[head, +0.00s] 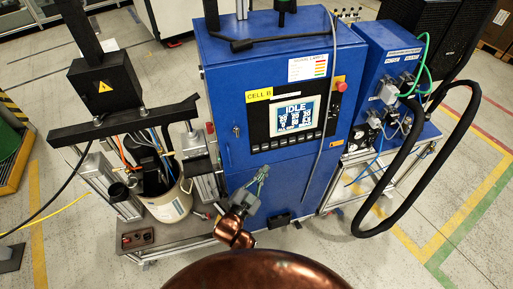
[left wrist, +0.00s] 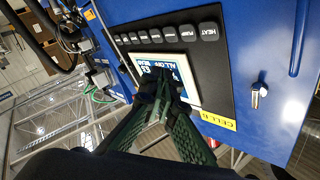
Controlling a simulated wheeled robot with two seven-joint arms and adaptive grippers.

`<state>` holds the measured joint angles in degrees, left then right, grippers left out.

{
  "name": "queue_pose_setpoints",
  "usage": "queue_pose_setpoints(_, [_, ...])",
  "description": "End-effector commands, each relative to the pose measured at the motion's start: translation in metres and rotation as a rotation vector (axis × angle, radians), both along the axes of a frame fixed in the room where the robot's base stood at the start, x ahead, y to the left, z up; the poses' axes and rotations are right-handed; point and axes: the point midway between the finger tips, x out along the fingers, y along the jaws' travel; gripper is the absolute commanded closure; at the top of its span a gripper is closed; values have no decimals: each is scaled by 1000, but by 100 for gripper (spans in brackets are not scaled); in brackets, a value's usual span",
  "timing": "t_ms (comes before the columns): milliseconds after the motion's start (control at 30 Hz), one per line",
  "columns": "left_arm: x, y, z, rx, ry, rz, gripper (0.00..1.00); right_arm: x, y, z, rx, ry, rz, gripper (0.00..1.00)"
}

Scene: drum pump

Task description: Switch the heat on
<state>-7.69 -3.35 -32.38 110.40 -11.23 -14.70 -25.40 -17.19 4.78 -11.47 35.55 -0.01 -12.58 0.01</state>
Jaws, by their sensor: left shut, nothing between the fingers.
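A row of dark buttons runs under the screen. In the left wrist view the HEAT button (left wrist: 209,31) is at the end of that row, beside the PUMP button (left wrist: 187,34). In the head view the HEAT end of the row is at the left (head: 256,149); its lettering is too small to read. My left gripper (head: 264,170) is shut and empty, below the button row. In the left wrist view its fingertips (left wrist: 163,95) overlap the screen, apart from HEAT.
A red button (head: 340,87) is at the cabinet's right edge. A keyhole with a key (left wrist: 259,93) is beside the panel. A white bucket (head: 168,207) with pump gear stands left. Black hose (head: 402,170) loops at right. My right gripper is out of view.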

Motion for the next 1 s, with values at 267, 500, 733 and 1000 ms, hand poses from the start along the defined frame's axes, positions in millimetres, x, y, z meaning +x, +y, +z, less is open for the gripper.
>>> queue_pose_setpoints(267, [1, 0, -1, 0, 0, 0, 100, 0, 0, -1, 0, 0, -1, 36])
queue_pose_setpoints(500, [17, 5, -6, 0, -2, -1, 100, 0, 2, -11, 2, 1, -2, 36])
queue_pose_setpoints(733, [48, 15, -13, 2, -1, -1, 100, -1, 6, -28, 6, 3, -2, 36])
queue_pose_setpoints(1000, [75, 24, -16, 1, 0, -1, 100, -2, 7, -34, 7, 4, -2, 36])
